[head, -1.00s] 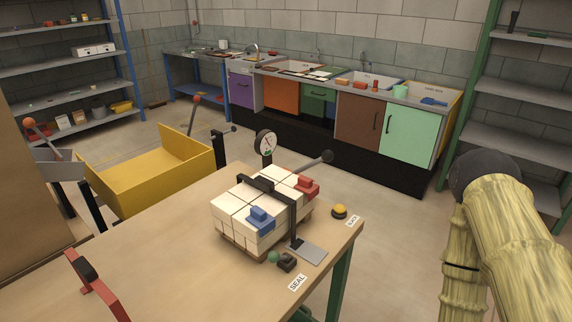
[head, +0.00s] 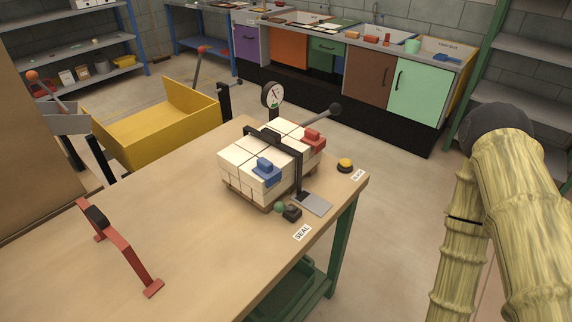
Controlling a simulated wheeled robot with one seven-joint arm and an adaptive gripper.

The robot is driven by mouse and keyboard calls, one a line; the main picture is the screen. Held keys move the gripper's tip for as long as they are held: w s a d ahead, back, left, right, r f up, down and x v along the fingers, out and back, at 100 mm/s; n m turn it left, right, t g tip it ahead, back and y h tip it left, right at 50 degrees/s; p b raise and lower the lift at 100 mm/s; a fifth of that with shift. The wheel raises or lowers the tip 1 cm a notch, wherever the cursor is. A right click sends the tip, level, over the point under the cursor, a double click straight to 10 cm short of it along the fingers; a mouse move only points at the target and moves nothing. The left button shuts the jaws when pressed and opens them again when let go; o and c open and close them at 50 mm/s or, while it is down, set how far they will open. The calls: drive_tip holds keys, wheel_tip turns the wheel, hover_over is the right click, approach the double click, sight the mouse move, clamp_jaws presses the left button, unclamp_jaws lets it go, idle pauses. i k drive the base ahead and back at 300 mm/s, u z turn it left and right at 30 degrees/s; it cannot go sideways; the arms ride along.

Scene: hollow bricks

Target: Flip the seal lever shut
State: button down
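The seal lever (head: 279,207) shows as a green ball knob beside a small dark block (head: 292,213). It is at the front right of the workbench, by the SEAL label (head: 302,232). The knob sits low, left of the block; its arm is too small to make out. Behind it a stack of white bricks (head: 240,158) stands on a wooden pallet with a black strap frame (head: 296,170) around it. A blue piece (head: 266,174) and a red piece (head: 313,141) sit on the stack. My arm is at the right edge; my gripper is out of view.
A yellow-topped button (head: 345,165), a pressure gauge (head: 272,96) and a longer black-knobbed lever (head: 335,110) surround the stack. A red-framed handle (head: 120,245) stands on the left of the workbench (head: 190,240). A yellow bin (head: 150,135) is behind. The bench front is clear.

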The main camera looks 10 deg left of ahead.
sight(280, 206)
drive_tip(key=k, duration=1.2)
drive_tip(key=u, duration=0.4)
drive_tip(key=i, duration=0.7)
drive_tip(key=z, duration=0.1)
